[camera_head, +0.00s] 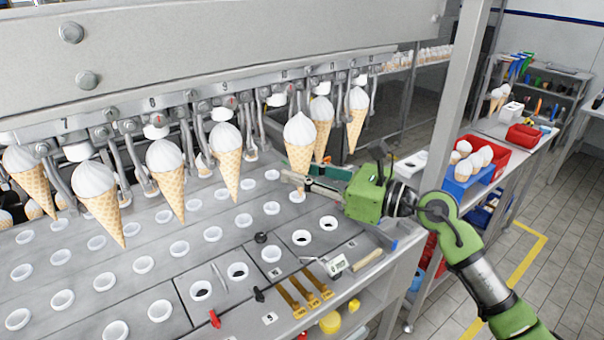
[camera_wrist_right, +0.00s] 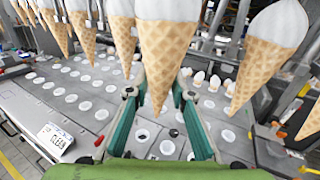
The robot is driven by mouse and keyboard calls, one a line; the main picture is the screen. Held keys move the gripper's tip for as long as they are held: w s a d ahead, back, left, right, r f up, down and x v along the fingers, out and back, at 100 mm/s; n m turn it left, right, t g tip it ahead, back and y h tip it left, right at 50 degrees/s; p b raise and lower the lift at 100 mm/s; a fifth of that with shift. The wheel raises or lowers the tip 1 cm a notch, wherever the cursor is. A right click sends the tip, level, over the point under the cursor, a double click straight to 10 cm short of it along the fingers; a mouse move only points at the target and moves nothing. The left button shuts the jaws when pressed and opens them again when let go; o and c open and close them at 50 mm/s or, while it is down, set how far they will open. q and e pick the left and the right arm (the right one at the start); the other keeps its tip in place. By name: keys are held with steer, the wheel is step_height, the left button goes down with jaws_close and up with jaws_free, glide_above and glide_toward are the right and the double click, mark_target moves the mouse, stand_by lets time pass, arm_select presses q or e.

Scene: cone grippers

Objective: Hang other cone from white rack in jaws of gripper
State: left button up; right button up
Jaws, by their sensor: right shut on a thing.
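My right gripper (camera_head: 292,180) is shut on a cone (camera_head: 300,150) with a white swirl top and a tan waffle body, near its lower part. The cone is upright, point down, in the hanging row under the machine's beam. In the right wrist view the same cone (camera_wrist_right: 163,55) stands between my green-backed fingers (camera_wrist_right: 158,93). Whether the machine's metal jaws touch it is unclear. Other cones hang in the jaws to its left (camera_head: 227,150) and right (camera_head: 357,118). A pale block with dark holes (camera_head: 410,163), perhaps the white rack, lies beyond my gripper. My left gripper is out of view.
The grey plate (camera_head: 130,205) below has rows of white-ringed holes. Tools, a small gauge (camera_head: 338,264) and brass strips (camera_head: 300,298) lie at its front. A blue bin with cones (camera_head: 465,185) stands right, beside a post (camera_head: 462,90). Neighbouring hanging cones leave little side room.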

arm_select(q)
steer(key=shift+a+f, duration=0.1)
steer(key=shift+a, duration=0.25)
arm_select(e)
steer(key=shift+a, duration=0.1)
steer(key=shift+w, duration=0.1)
arm_select(q)
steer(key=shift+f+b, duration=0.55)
steer(key=shift+b, duration=0.15)
arm_select(e)
steer(key=shift+w+a, duration=0.5)
steer(key=shift+w, duration=0.15)
steer(key=shift+w+a, duration=0.45)
steer(key=shift+w, duration=0.2)
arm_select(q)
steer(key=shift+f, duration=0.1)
arm_select(e)
steer(key=shift+w, duration=0.1)
arm_select(q)
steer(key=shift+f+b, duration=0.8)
steer(key=shift+b, duration=0.05)
arm_select(e)
steer(key=shift+w+a, duration=1.25)
steer(key=shift+w, duration=0.3)
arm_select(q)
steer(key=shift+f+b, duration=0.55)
arm_select(e)
steer(key=shift+f, duration=0.4)
